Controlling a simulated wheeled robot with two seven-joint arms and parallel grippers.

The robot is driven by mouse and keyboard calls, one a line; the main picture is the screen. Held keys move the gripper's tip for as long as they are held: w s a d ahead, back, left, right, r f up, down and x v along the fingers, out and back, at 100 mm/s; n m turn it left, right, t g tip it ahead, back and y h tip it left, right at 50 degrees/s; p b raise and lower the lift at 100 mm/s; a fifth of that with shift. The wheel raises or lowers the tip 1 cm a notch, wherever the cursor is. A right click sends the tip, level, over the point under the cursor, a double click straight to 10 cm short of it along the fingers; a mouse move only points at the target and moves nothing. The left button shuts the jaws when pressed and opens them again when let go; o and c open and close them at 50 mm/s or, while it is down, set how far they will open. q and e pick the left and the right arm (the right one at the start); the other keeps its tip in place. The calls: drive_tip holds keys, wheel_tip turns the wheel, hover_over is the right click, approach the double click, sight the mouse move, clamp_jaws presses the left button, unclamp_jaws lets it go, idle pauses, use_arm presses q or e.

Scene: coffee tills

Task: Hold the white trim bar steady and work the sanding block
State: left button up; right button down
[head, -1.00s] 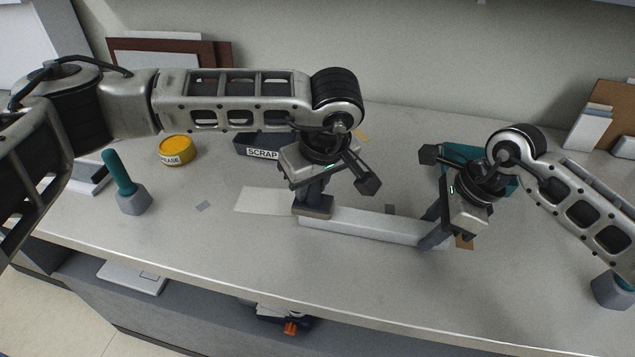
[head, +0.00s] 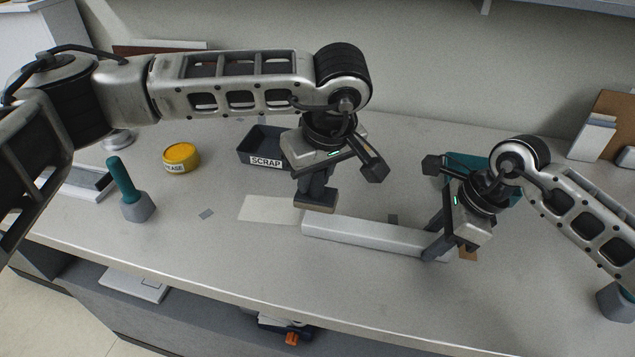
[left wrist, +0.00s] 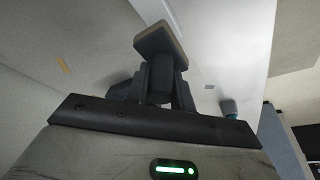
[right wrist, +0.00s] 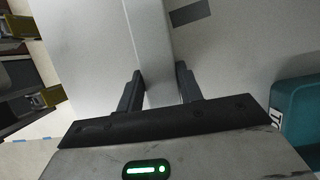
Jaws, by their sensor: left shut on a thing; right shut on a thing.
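The white trim bar (head: 360,236) lies on the bench. My right gripper (head: 434,244) is shut on its right end. In the right wrist view the bar (right wrist: 150,35) runs between the fingers (right wrist: 160,82). My left gripper (head: 317,188) is shut on the sanding block (head: 315,203), a dark block with a tan underside. The block is by the bar's left end and looks slightly above it; whether it touches is unclear. The left wrist view shows the block (left wrist: 158,40) beyond the fingers (left wrist: 160,82).
A dark SCRAP bin (head: 264,161) stands behind the left gripper. A yellow tin (head: 181,158) and a teal-handled tool (head: 124,182) stand to the left. A white sheet (head: 268,209) lies left of the bar. A teal bin (head: 462,168) is behind the right gripper. Bare bench lies in front.

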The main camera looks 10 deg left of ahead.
drive_tip(key=c, duration=0.9)
unclamp_jaws()
drive_tip(key=shift+o, duration=0.2)
drive_tip(key=shift+r, duration=0.1)
drive_tip(key=v, duration=1.1)
drive_tip(key=shift+d+r, duration=0.15)
drive_tip(key=shift+r, duration=0.25)
